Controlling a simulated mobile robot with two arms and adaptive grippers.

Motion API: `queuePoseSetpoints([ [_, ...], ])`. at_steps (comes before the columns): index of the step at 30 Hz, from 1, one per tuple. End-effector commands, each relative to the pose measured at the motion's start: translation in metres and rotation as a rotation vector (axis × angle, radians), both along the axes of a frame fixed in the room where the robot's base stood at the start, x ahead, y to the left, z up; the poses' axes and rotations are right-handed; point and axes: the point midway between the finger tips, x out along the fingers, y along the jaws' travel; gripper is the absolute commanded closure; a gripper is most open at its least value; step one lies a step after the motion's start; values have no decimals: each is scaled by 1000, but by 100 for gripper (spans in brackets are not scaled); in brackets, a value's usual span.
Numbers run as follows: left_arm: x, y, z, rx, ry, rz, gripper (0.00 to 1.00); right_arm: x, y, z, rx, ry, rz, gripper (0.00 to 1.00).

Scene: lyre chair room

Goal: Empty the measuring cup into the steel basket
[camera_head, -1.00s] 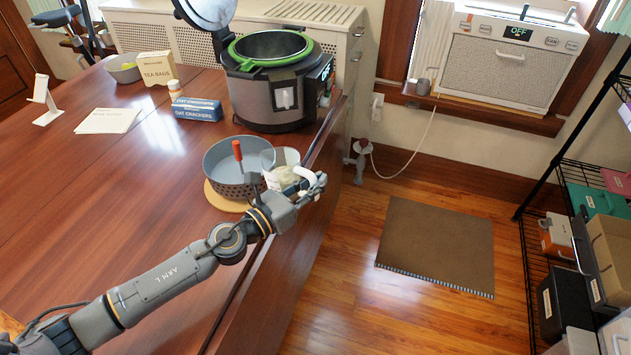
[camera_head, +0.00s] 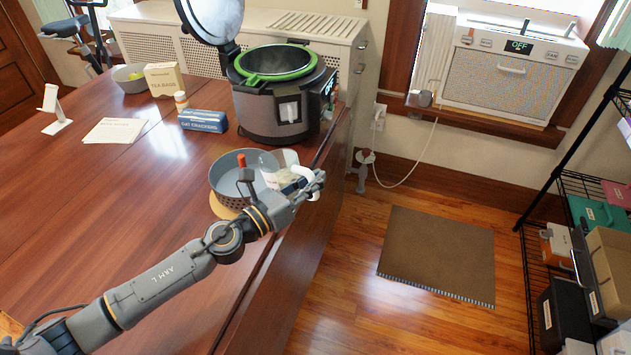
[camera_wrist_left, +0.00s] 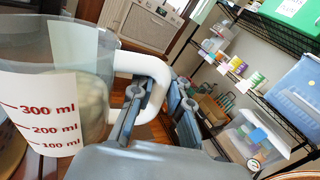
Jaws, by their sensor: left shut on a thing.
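The clear measuring cup (camera_head: 270,172) is at the right rim of the grey steel basket (camera_head: 219,184) in the head view, and seems to lean towards it. My left gripper (camera_head: 316,181) is shut on the cup's white handle. In the left wrist view the cup (camera_wrist_left: 50,75) shows red millilitre marks and something pale inside. The left fingers (camera_wrist_left: 152,92) close on its handle there. The basket has perforated sides and stands on a round tan mat (camera_head: 222,208). Its inside is partly hidden by the cup and my arm. The right gripper is out of view.
A red-topped upright piece (camera_head: 241,160) shows at the basket. A pressure cooker (camera_head: 275,110) with its lid up stands behind. A blue cracker box (camera_head: 203,121) and tea bags box (camera_head: 163,80) are farther back. The table's right edge is close to the basket.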

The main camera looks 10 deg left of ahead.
Motion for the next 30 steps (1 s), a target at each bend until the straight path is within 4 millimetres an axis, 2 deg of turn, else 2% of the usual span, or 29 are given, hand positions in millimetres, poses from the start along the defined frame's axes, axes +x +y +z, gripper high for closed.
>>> queuePoseSetpoints([
  [13, 2, 5, 24, -54, 21, 0, 100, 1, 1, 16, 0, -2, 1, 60],
  [30, 10, 23, 43, -197, 84, 2, 100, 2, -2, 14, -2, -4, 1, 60],
])
